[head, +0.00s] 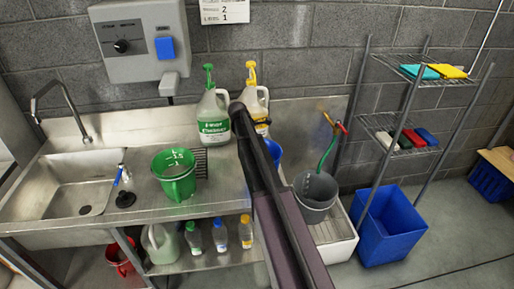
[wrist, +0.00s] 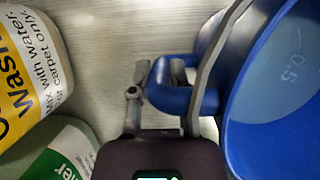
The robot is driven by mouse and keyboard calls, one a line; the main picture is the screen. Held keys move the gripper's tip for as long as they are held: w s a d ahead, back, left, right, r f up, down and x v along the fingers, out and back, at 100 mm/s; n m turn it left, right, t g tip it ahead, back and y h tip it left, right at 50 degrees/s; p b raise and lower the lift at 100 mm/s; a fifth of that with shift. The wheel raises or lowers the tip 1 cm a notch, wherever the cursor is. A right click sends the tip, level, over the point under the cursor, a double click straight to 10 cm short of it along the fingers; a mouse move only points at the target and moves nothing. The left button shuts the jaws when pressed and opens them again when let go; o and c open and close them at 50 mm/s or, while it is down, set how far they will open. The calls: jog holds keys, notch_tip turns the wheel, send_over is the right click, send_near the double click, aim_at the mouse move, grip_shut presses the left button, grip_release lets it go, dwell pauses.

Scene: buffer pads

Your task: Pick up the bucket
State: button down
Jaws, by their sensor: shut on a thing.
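A blue jug-like bucket (wrist: 280,100) with a 0.5 mark fills the right side of the wrist view. My gripper (wrist: 172,78) is shut on its blue handle (wrist: 183,98), one finger on each side. In the head view a small part of the blue bucket (head: 274,153) shows beside my arm on the steel counter; my arm hides the rest and the gripper. I cannot tell whether it touches the counter. A green bucket (head: 176,180) stands on the counter to the left. A grey bucket (head: 317,193) sits in the low white sink at right.
A green-label jug (head: 213,118) and a yellow-label jug (head: 255,104) stand at the counter's back; both labels show close in the wrist view (wrist: 25,65). A sink (head: 75,185) lies left. A wire rack (head: 405,110) and blue bin (head: 390,228) stand right.

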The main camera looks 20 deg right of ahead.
jog(key=shift+r+p, duration=1.8)
jog(key=shift+r, duration=0.05)
jog(key=shift+s+a+f, duration=0.1)
jog(key=shift+s+a, duration=0.1)
jog(key=shift+s, duration=0.55)
jog(key=s+a+r+p, duration=0.1)
jog(key=s+a, duration=0.2)
jog(key=s, duration=1.1)
jog(key=shift+r, duration=0.2)
jog(key=shift+s+d, duration=0.1)
